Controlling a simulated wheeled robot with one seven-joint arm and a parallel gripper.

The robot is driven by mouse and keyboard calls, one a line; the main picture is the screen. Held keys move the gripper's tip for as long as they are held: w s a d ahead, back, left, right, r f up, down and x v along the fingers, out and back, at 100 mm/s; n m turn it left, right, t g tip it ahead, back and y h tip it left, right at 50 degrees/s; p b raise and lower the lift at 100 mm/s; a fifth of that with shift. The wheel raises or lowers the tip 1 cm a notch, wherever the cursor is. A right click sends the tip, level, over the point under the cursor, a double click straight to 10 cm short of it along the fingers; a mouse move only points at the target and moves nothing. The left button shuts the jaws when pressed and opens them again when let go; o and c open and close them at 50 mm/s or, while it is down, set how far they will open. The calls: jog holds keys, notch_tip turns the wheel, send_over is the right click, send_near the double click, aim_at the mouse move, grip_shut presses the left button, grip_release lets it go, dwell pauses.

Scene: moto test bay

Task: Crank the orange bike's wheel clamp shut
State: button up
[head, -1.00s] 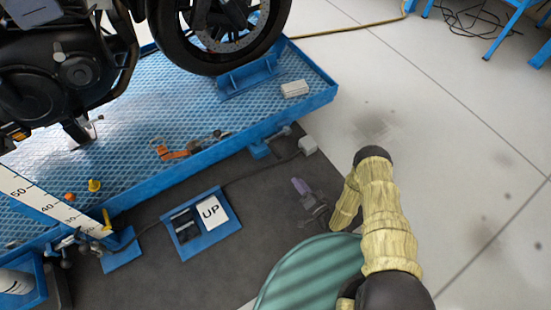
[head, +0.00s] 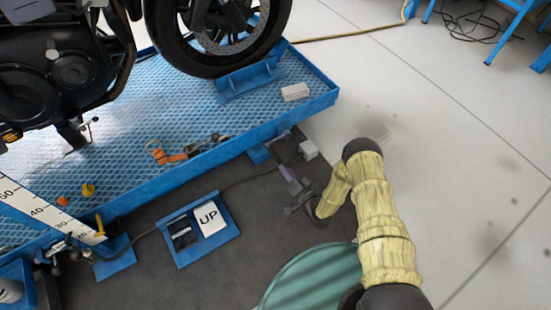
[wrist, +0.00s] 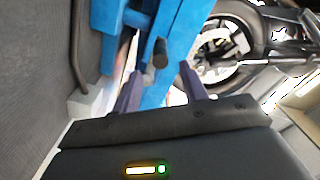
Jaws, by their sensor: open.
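The bike's wheel (head: 165,45) stands in a blue wheel clamp (head: 248,82) on the blue lift platform (head: 205,152). The visible parts of the bike are black and grey. A small crank with a grey handle (head: 281,135) sticks out from the platform's near side. My gripper (head: 285,168) is just below that crank in the head view. In the wrist view, my gripper (wrist: 160,68) is open, with its two purple fingers apart. A dark round knob, apparently the crank handle (wrist: 160,50), shows between and beyond the fingertips. Whether they touch it I cannot tell.
A blue UP pedal box (head: 205,228) stands on the dark mat, its cable running to a pale block (head: 308,149). An orange strap (head: 168,155) and a white box (head: 295,92) lie on the platform. The pale floor (head: 450,120) at right is clear.

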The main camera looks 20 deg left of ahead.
aim_at(275, 156)
jog(key=b+x, duration=0.3)
jog(key=x, duration=0.6)
jog(key=shift+b, duration=0.4)
grip_shut()
